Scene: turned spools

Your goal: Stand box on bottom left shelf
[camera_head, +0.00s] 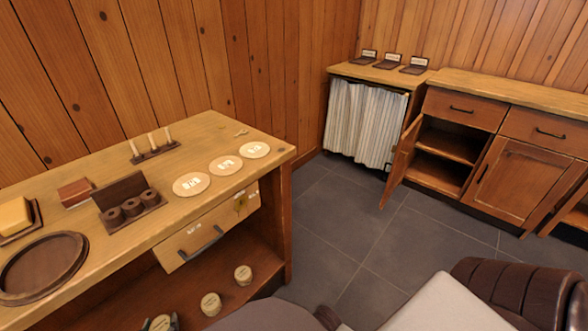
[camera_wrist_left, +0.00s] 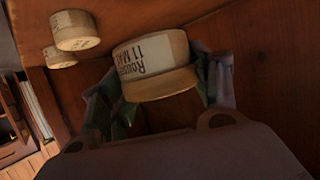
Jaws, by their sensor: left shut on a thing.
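My left gripper (camera_head: 161,324) is at the bottom edge of the head view, at the left part of the low shelf (camera_head: 228,288) under the workbench. It is shut on a round cream box (camera_head: 159,323), with a finger on each side. In the left wrist view the gripper (camera_wrist_left: 160,95) holds this box (camera_wrist_left: 150,57), whose side carries a printed label. I cannot tell whether the box touches the shelf. Two similar round boxes (camera_head: 210,304) and (camera_head: 243,274) stand on the shelf to its right. My right gripper is not in view.
The workbench top above carries a round dark tray (camera_head: 44,266), a spool holder (camera_head: 130,205) and several pale discs (camera_head: 192,185). A drawer (camera_head: 208,228) with a dark handle is above the shelf. Across the floor, a cabinet door (camera_head: 402,163) stands open. The grey floor (camera_head: 335,220) between is clear.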

